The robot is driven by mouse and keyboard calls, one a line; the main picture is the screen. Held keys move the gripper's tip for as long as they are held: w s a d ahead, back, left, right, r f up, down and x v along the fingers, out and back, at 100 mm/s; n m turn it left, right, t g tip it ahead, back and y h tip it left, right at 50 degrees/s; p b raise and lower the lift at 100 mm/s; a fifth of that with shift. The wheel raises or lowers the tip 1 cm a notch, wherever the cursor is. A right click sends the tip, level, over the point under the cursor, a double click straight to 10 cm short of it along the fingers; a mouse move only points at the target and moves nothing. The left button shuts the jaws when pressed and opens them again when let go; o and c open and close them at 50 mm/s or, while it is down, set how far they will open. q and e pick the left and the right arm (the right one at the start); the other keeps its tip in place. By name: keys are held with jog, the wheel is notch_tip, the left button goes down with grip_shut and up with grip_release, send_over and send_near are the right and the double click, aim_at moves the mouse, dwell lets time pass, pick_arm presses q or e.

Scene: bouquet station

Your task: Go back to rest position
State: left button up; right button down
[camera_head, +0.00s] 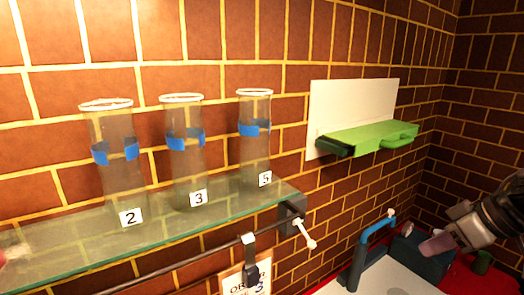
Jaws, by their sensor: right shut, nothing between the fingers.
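My right gripper (436,246) is at the lower right, with its arm coming in from the right edge. Its fingers are shut and hold nothing. They point down and to the left, close to the blue-handled fixture in the picture and apart from the vases. My left gripper cannot be made out. A blurred pinkish shape (8,254) shows at the left edge, and I cannot tell what it is.
Three clear vases with blue bands, labelled 2 (112,175), 3 (186,165) and 5 (256,150), stand on a glass shelf (70,245). A green holder (370,138) juts from a white wall panel (350,100). A blue handle (363,245) rises below.

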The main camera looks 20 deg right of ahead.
jog(key=a+f+g+y, duration=0.25)
jog(key=a+f, duration=0.55)
jog(key=f, duration=0.5)
jog(key=a+f+g+y, duration=0.2)
jog(key=a+f+y, duration=0.2)
jog(key=a+f, duration=0.75)
jog(key=s+a+f+m+t, duration=0.25)
jog(key=a+f+t, duration=0.45)
jog(key=a+f, duration=0.75)
jog(key=s+d+f+n+g+h, duration=0.2)
jog(key=s+d+n+g+h, duration=0.3)
jog(key=s+d+h, duration=0.4)
pick_arm(q)
notch_tip(320, 180, up, 27)
jog(key=w+p, duration=0.1)
jog(key=p, duration=2.5)
jog(key=shift+w+a+f, duration=0.15)
jog(key=shift+w+a, duration=0.05)
jog(key=shift+a, duration=0.15)
pick_arm(e)
notch_tip(320, 180, up, 26)
jog(key=m, duration=0.1)
jog(key=shift+a+r, duration=0.2)
jog(key=shift+a, duration=0.05)
